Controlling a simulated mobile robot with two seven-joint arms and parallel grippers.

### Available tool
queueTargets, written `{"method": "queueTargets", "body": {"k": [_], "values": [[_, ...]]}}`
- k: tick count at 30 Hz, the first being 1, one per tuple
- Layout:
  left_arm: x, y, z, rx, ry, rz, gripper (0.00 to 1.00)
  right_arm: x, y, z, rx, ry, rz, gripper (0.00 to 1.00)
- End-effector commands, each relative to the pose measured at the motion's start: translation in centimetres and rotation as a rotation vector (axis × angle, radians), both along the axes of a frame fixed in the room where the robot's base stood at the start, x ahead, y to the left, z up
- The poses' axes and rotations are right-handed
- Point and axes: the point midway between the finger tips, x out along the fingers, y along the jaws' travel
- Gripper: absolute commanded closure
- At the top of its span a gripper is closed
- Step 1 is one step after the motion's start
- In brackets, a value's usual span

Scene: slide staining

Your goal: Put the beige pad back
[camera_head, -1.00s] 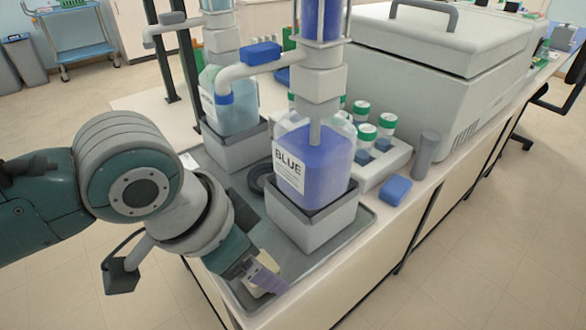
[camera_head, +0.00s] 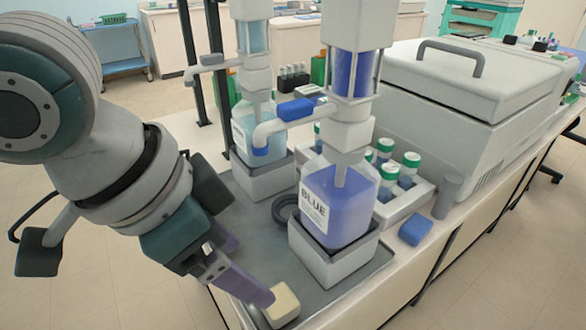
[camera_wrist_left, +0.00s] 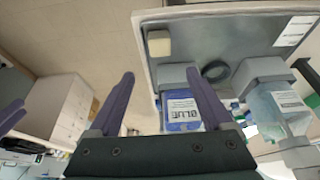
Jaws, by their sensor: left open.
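The beige pad (camera_head: 283,305) lies at the near corner of the grey tray (camera_head: 345,290). It also shows in the left wrist view (camera_wrist_left: 158,43), beyond the fingertips and inside the tray's corner. My left gripper (camera_head: 252,270) has purple fingers, open and empty. In the head view one fingertip overlaps the pad's left edge; in the left wrist view (camera_wrist_left: 160,75) the pad appears clear ahead of the gap. A purple finger-like part at the wrist view's left edge looks like my right gripper (camera_wrist_left: 12,116); its jaws are not shown.
A blue-filled bottle labelled BLUE (camera_head: 338,205) stands in a grey holder (camera_head: 330,258) on the tray, close to the pad. A dark ring (camera_head: 286,208) lies behind. A blue block (camera_head: 415,230) and a vial rack (camera_head: 405,205) are to the right.

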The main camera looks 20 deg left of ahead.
Motion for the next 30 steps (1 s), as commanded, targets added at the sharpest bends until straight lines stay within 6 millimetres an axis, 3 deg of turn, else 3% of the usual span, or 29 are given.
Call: {"method": "queueTargets", "body": {"k": [5, 9, 18, 21, 30], "values": [[-1.9, -1.2, 0.1, -0.037, -0.005, 0.018, 0.17, 0.0, 0.0, 0.1, -0.001, 0.000, 0.001, 0.47], [-5.0, -1.6, -0.4, -0.074, -0.012, 0.130, 0.17, 0.0, -0.1, 0.1, -0.003, 0.001, 0.002, 0.47], [-11.9, 4.4, -1.6, 0.039, 0.054, 0.463, 0.17, 0.0, -0.2, 0.1, -0.006, 0.000, 0.004, 0.47], [-12.9, 5.4, -1.7, 0.066, 0.065, 0.498, 0.17, 0.0, -0.2, 0.1, -0.005, 0.000, 0.004, 0.47], [-12.9, 5.4, -1.5, 0.068, 0.065, 0.499, 0.17, 0.0, -0.2, 0.3, -0.005, 0.000, 0.004, 0.47]]}}
